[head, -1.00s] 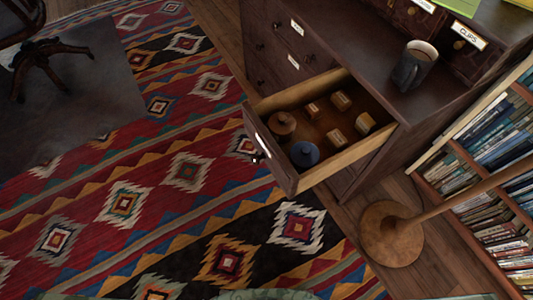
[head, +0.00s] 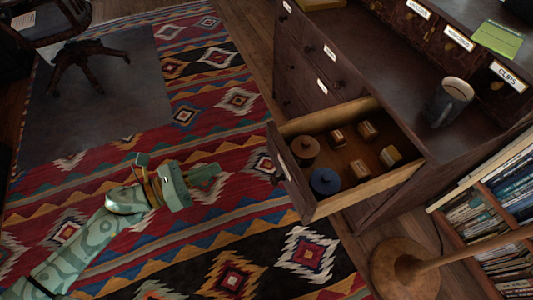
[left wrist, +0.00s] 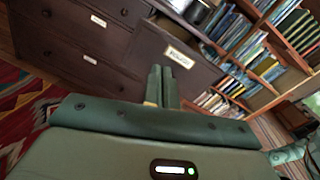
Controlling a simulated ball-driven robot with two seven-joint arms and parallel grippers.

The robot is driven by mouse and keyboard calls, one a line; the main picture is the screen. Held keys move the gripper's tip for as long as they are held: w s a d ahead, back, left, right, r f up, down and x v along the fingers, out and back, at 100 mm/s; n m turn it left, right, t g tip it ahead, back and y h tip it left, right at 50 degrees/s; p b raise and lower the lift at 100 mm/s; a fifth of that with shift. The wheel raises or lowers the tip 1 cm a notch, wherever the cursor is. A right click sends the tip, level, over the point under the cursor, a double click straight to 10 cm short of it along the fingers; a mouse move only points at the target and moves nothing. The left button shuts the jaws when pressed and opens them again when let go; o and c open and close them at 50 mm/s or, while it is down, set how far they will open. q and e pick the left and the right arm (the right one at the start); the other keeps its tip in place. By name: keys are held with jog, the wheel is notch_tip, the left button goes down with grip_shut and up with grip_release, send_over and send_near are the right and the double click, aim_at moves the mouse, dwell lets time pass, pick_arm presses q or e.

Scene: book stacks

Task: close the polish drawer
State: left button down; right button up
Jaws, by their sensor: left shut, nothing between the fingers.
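The polish drawer (head: 370,189) is pulled well out of the dark wooden cabinet in the head view. Inside it are a brown round tin (head: 305,149), a blue round tin (head: 325,181) and several small wooden blocks. Its front, with a white label, also shows in the left wrist view (left wrist: 196,75), where the label reads as polish. My green left gripper (head: 207,172) is shut and empty, apart from the drawer front and to its left. Its closed fingers (left wrist: 161,84) point towards the drawer front in the left wrist view. My right gripper is not in view.
A mug (head: 449,102) stands on the cabinet top (head: 400,85) above the drawer. A lamp base (head: 403,268) stands on the floor right of the drawer, near a bookshelf (head: 480,215).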

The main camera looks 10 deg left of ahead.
pick_arm(q)
jog(key=s+d+m+g+h, duration=0.1)
jog(key=s+m, duration=0.1)
jog(key=m, duration=0.2)
jog(key=b, duration=0.2)
send_near(281, 152)
jog(key=x, duration=0.6)
jog(key=shift+r, duration=0.15)
jog(key=shift+w+d, duration=0.15)
jog(key=shift+d, duration=0.25)
